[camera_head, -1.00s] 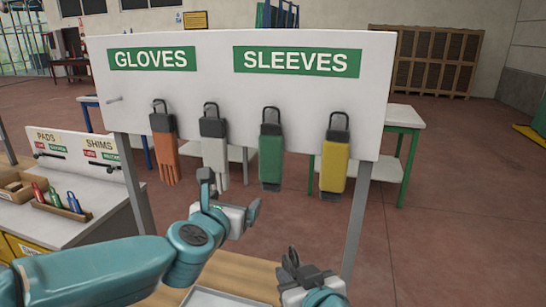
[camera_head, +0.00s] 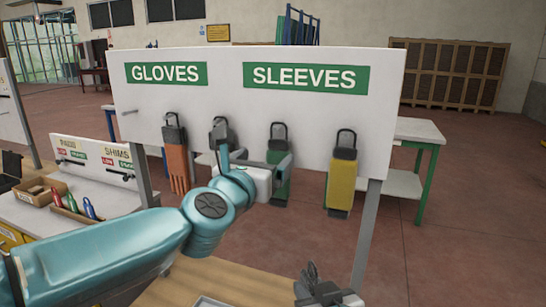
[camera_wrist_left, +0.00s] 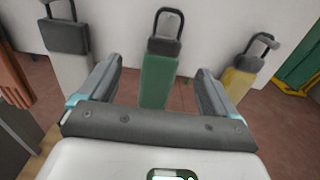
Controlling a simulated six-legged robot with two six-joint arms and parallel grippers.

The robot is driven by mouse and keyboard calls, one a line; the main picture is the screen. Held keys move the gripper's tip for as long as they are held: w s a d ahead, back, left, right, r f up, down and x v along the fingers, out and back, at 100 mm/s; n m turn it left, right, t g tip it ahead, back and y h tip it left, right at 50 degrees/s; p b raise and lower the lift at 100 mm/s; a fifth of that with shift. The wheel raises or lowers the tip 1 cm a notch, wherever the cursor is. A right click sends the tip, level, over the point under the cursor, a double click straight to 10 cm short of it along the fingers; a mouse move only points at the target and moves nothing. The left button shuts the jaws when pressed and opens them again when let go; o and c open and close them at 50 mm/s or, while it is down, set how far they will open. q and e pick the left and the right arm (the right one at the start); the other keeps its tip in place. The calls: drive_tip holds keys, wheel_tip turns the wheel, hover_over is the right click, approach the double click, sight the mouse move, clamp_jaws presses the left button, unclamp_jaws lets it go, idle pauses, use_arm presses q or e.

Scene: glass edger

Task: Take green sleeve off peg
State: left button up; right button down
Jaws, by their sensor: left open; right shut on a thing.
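The green sleeve (camera_head: 281,189) hangs from its peg by a black clip with a loop, under the SLEEVES sign on the white board. My left gripper (camera_head: 252,160) is open and empty in front of the board and partly hides the sleeve in the head view. In the left wrist view the green sleeve (camera_wrist_left: 158,82) hangs upright between the two spread fingers (camera_wrist_left: 160,70), just beyond them; I cannot tell whether it touches them. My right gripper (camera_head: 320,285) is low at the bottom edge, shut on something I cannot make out.
An orange glove (camera_head: 177,165) and a mostly hidden pale glove (camera_head: 221,133) hang to the left; a yellow sleeve (camera_head: 341,187) hangs to the right. The white board (camera_head: 225,50) stands on grey posts. A shims and pads bench (camera_head: 110,205) is at left.

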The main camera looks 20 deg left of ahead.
sight(277, 149)
use_arm(q)
drive_tip(key=w, duration=0.2)
drive_tip(key=w+p, duration=0.1)
drive_tip(key=w, duration=0.2)
drive_tip(key=shift+w+d, duration=0.35)
drive_tip(key=shift+w, duration=0.05)
drive_tip(key=shift+w+a, duration=0.15)
drive_tip(key=shift+w, duration=0.1)
use_arm(e)
drive_tip(key=shift+d+r, duration=0.2)
drive_tip(key=shift+r, duration=0.7)
use_arm(q)
drive_tip(key=shift+d, duration=0.2)
use_arm(e)
drive_tip(key=shift+d, duration=0.1)
use_arm(q)
drive_tip(key=shift+a, duration=0.15)
drive_tip(key=c, duration=1)
drive_tip(key=shift+r, duration=0.1)
drive_tip(key=shift+c, duration=0.2)
